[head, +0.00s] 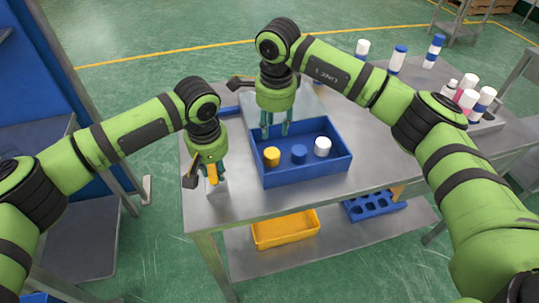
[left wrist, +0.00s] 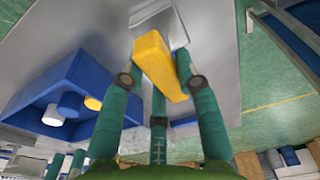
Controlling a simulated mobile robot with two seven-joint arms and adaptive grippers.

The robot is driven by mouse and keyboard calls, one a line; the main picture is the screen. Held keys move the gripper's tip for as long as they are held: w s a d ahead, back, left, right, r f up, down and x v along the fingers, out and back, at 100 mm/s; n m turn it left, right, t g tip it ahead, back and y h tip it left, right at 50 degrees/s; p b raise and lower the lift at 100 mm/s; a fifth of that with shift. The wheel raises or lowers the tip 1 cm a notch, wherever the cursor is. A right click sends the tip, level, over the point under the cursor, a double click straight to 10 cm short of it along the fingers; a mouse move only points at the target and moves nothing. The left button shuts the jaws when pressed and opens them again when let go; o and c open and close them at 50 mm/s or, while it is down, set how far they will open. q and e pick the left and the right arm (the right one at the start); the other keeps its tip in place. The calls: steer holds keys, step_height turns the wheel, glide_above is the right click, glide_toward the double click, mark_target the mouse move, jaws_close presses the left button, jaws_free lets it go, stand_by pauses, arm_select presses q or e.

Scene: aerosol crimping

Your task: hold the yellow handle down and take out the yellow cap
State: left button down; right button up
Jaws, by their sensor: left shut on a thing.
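The yellow handle (head: 212,173) is at the table's left front corner, on a grey metal device (head: 218,189). My left gripper (head: 209,170) is shut on the handle, and in the left wrist view the handle (left wrist: 157,64) lies between its fingers. The yellow cap (head: 272,156) stands in the left part of the blue tray (head: 308,173); it also shows small in the left wrist view (left wrist: 93,103). My right gripper (head: 276,134) hangs over the tray's back left, fingers apart and empty, above and behind the yellow cap.
A blue cap (head: 299,154) and a white cap (head: 322,146) stand in the same tray, right of the yellow cap. Several bottles stand at the table's back right. A yellow bin (head: 285,229) and a blue rack (head: 374,206) are on the lower shelf.

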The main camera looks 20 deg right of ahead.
mark_target(272, 153)
steer(key=o, duration=0.4)
steer(key=m, duration=0.3)
steer(key=f+m, duration=0.1)
steer(key=m, duration=0.2)
steer(key=w+m, duration=0.1)
steer(key=m, duration=0.2)
steer(key=shift+f+g, duration=0.25)
steer(key=shift+g, duration=0.05)
steer(key=m, duration=0.4)
steer(key=shift+w+f, duration=0.1)
steer(key=shift+f, duration=0.3)
steer(key=m, duration=0.2)
steer(key=f+m, duration=0.1)
steer(key=m, duration=0.1)
steer(key=shift+m+g, duration=0.3)
steer(key=shift+m, duration=0.1)
steer(key=shift+f, duration=3.95)
